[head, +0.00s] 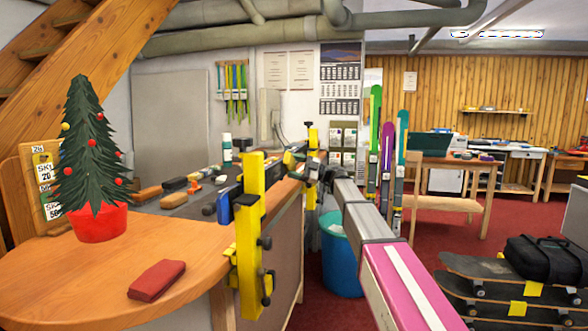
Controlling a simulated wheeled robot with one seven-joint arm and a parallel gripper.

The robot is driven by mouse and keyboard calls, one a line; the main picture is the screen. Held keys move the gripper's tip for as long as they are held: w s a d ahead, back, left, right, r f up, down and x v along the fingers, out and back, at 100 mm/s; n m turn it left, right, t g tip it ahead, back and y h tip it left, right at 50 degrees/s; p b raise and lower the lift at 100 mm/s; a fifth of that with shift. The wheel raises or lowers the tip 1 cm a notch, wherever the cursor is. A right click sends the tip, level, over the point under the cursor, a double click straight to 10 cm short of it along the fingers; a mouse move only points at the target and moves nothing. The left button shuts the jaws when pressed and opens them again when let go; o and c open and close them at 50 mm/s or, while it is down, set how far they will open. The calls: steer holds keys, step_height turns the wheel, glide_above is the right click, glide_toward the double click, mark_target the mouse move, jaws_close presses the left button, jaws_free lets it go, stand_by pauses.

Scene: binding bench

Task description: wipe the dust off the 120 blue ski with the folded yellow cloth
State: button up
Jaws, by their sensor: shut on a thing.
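My arm reaches in from the lower right, and my gripper (302,163) is far along the bench's right edge, small in the picture. It is shut on a small yellow piece, which I take for the folded yellow cloth (289,158); its outline is hard to see. Two yellow upright clamps stand at the bench edge, a near one (250,240) and a far one (312,140). I cannot clearly make out the 120 blue ski or any dust on it. A small blue part (223,207) shows beside the near clamp. Whether the cloth touches anything is unclear.
The wooden bench (200,290) holds a small tree in a red pot (100,223), a red block (157,280) and several brushes and tools. A teal bin (341,262) stands on the floor. Upright skis (387,150) stand behind. Skateboards (515,272) are stacked at right.

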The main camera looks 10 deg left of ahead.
mark_target(276, 172)
steer(key=shift+w+d, duration=0.85)
steer(key=shift+w, duration=5.65)
steer(key=shift+s+a, duration=0.25)
steer(key=shift+s, duration=1.65)
steer(key=shift+s+a, duration=0.25)
steer(key=shift+s, duration=1.6)
steer(key=shift+s+a, duration=0.25)
steer(key=shift+s, duration=1.65)
steer(key=shift+s+a, duration=0.1)
steer(key=shift+s, duration=1.65)
steer(key=shift+s+a, duration=0.35)
steer(key=shift+s, duration=1.5)
steer(key=shift+s+a, duration=0.3)
steer(key=shift+s, duration=1.55)
steer(key=shift+s+a, duration=0.35)
steer(key=shift+s, duration=1.5)
steer(key=shift+s+d, duration=0.2)
steer(key=shift+d, duration=1.3)
steer(key=shift+s+d, duration=0.2)
steer(key=shift+d, duration=1.25)
